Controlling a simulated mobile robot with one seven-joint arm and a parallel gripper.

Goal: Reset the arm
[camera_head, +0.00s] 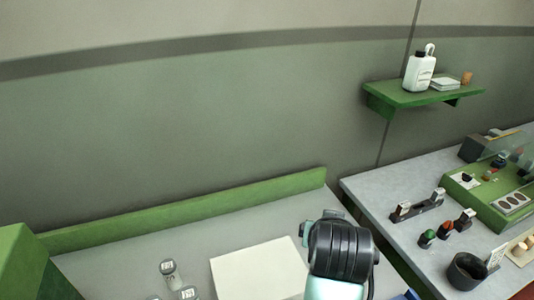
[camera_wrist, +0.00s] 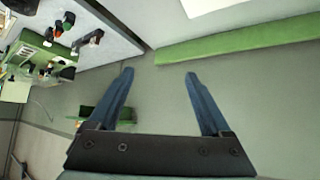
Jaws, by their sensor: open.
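My gripper (camera_wrist: 159,78) shows in the wrist view with its two blue fingers spread apart. Nothing is between them; the green-grey wall lies beyond. In the head view my arm rises at the lower middle right, in front of the grey table (camera_head: 130,264) and beside a white sheet (camera_head: 258,272). The gripper's fingertips are mostly hidden behind the arm there.
Several small glass jars (camera_head: 169,270) stand at the table's front left. A green ledge (camera_head: 200,212) runs along its back. A second bench (camera_head: 384,181) on the right holds a dark cup (camera_head: 466,272) and green equipment (camera_head: 490,192). A wall shelf (camera_head: 420,95) holds a white bottle (camera_head: 419,72).

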